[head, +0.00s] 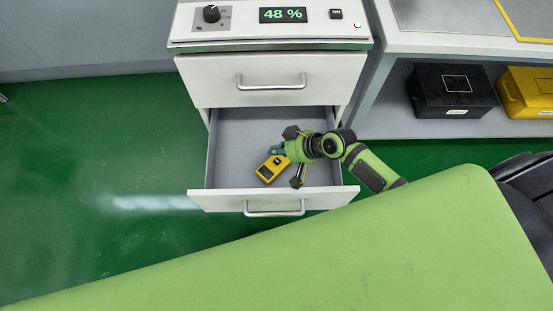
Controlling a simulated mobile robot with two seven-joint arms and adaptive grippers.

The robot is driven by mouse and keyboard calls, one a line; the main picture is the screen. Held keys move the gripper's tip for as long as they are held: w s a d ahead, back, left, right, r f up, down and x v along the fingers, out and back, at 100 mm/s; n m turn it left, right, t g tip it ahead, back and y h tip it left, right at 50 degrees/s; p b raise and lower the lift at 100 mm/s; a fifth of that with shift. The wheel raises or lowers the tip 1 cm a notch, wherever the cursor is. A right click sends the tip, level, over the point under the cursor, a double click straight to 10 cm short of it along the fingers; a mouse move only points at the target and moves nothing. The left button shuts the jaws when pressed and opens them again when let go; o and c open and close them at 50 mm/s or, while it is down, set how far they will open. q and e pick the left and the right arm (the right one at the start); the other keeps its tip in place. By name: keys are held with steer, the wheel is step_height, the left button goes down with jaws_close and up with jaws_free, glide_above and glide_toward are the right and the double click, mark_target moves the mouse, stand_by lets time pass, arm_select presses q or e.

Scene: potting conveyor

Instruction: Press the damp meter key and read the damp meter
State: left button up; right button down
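A small yellow handheld device with a dark window, which looks like the damp meter (270,169), lies tilted in the open lower drawer (235,133). No reading can be made out on it, and its key is too small to tell. My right gripper (291,157) is over the drawer, just right of the meter. Its dark fingers stand well apart, with nothing seen between them. A small teal piece (278,149) shows beside the gripper and the meter; I cannot tell what it is. My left gripper is out of view.
The cabinet top has a knob (211,14), a display (283,15) reading 48 % and an ON key (336,14). The upper drawer (225,80) is shut. A shelf at the right holds a black box (452,91) and a yellow box (528,92). Green floor at left is clear.

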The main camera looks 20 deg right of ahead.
mark_target(280, 161)
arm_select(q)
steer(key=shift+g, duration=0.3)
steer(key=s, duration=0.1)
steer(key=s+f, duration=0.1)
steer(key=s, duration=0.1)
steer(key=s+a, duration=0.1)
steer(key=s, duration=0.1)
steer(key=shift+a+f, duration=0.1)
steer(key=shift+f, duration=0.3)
arm_select(e)
steer(key=shift+w+d+f+m+t, duration=0.2)
steer(key=shift+w+d+m, duration=0.1)
steer(key=shift+w+d, duration=0.2)
steer(key=shift+w+d+f+m+t, duration=0.15)
steer(key=shift+w+d+m, duration=0.2)
steer(key=shift+w, duration=0.25)
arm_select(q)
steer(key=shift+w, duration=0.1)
arm_select(e)
steer(key=shift+f, duration=0.1)
